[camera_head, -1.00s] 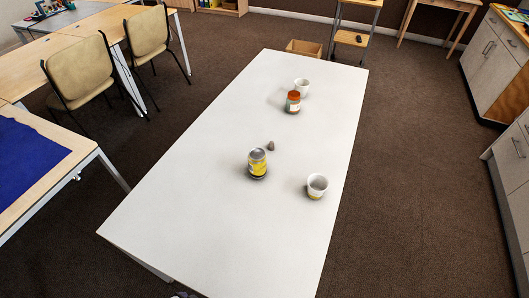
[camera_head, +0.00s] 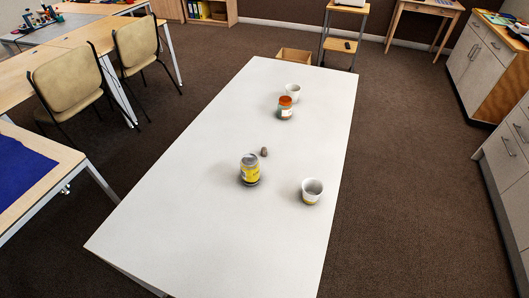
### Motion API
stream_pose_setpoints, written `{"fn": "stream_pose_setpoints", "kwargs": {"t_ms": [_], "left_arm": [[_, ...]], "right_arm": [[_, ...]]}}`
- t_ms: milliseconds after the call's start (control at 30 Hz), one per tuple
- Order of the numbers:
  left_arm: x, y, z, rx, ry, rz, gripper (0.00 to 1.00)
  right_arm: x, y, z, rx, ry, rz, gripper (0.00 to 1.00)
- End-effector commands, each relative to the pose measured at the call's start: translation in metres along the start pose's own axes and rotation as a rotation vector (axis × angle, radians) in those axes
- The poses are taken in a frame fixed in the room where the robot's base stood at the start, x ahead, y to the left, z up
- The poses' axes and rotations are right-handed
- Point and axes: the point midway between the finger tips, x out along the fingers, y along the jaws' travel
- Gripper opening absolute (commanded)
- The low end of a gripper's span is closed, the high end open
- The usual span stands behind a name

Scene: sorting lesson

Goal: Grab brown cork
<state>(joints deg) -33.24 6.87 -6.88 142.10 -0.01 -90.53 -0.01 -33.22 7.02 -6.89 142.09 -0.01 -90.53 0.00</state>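A small brownish-grey piece, apparently the cork (camera_head: 264,152), lies on the white table (camera_head: 185,215) near its middle. It stands just behind and to the right of a jar with a yellow label (camera_head: 250,170), with a small gap between them. Neither of my grippers shows in the head view.
A white cup with a yellowish lower band (camera_head: 312,191) stands right of the jar, near the table's right edge. An orange-topped jar (camera_head: 285,107) and a white cup (camera_head: 293,91) stand farther back. The table's left and front parts are bare. Chairs (camera_head: 70,85) stand to the left.

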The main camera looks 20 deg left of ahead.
Motion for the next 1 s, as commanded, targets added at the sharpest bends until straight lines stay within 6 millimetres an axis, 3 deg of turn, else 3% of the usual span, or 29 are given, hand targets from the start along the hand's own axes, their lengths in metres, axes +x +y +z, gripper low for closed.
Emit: {"fn": "stream_pose_setpoints", "kwargs": {"t_ms": [367, 800, 1000], "left_arm": [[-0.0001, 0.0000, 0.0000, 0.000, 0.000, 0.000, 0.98], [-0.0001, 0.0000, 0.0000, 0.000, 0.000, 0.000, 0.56], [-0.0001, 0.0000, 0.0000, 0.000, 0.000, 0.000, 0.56]], "right_arm": [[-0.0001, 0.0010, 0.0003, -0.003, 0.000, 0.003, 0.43], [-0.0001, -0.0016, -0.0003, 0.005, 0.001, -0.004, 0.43], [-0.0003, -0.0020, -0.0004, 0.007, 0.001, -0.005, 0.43]]}}
